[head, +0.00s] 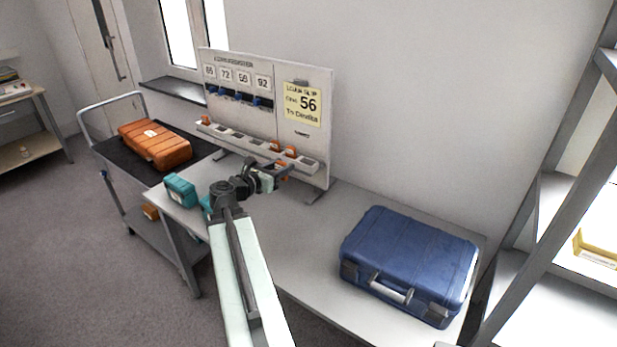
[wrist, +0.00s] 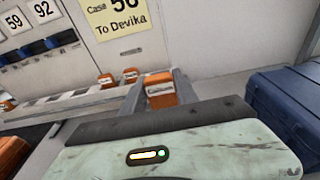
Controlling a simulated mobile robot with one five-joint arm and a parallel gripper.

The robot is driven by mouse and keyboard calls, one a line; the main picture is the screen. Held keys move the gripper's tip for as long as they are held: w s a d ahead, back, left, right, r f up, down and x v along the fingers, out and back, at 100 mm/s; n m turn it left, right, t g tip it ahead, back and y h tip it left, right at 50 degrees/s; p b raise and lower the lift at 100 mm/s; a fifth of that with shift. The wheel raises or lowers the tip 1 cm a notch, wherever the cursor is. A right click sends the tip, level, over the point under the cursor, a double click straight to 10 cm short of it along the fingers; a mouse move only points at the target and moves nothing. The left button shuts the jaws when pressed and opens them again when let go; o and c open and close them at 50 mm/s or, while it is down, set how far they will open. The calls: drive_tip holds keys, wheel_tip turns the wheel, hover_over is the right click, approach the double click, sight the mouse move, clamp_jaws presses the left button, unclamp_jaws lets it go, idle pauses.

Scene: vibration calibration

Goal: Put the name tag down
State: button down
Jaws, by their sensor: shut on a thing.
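My gripper (head: 284,171) is stretched out over the grey table, in front of the board's lower ledge. In the wrist view my gripper (wrist: 158,80) is shut on an orange name tag (wrist: 160,88) with a white label, whose small print is too blurred to read surely. The tag stands roughly upright between the two fingers. In the head view the held tag is mostly hidden by the gripper. Other orange tags sit in the slotted white rack (head: 258,146) along the board; two of them show left of the gripper in the wrist view (wrist: 130,75).
The white board (head: 300,140) carries numbers on hooks and a yellow slip (head: 302,104) reading Case 56, To Devika. A blue case (head: 410,258) stands on the table's right. A teal box (head: 180,189) is at the left end. An orange case (head: 155,145) lies on a trolley. The table's middle is clear.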

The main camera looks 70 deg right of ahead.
drive_tip(key=x, duration=1)
drive_tip(key=w+r+b+x, duration=0.1)
drive_tip(key=x, duration=0.4)
drive_tip(key=shift+s+d, duration=0.1)
drive_tip(key=shift+d, duration=0.4)
drive_tip(key=f+b, duration=0.4)
drive_tip(key=shift+d, duration=0.25)
drive_tip(key=shift+s+r, duration=0.1)
drive_tip(key=shift+r, duration=0.15)
drive_tip(key=shift+f, duration=0.15)
drive_tip(key=c, duration=0.9)
unclamp_jaws()
